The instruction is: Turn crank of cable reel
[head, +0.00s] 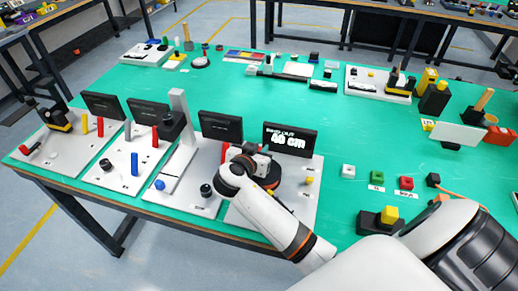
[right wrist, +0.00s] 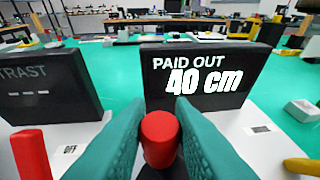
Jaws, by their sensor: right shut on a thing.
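The crank's red knob (right wrist: 160,135) stands between the teal fingers of my right gripper (right wrist: 158,108) in the right wrist view. The gripper is shut on the knob. A dark part of the reel shows low around the knob; the rest is hidden by the fingers. Behind it a black display (right wrist: 205,78) reads "PAID OUT 40 cm"; it also shows in the head view (head: 290,139). In the head view my right arm reaches in from the lower right over the reel's light board (head: 300,205) and hides most of the reel. My left gripper is not in view.
Left of the reel's board stand several similar boards with black displays (head: 221,126). A red upright handle (right wrist: 31,155) is close on the left in the wrist view. A yellow piece (right wrist: 302,166) is on the right. The green table (head: 265,95) has clear room behind the displays.

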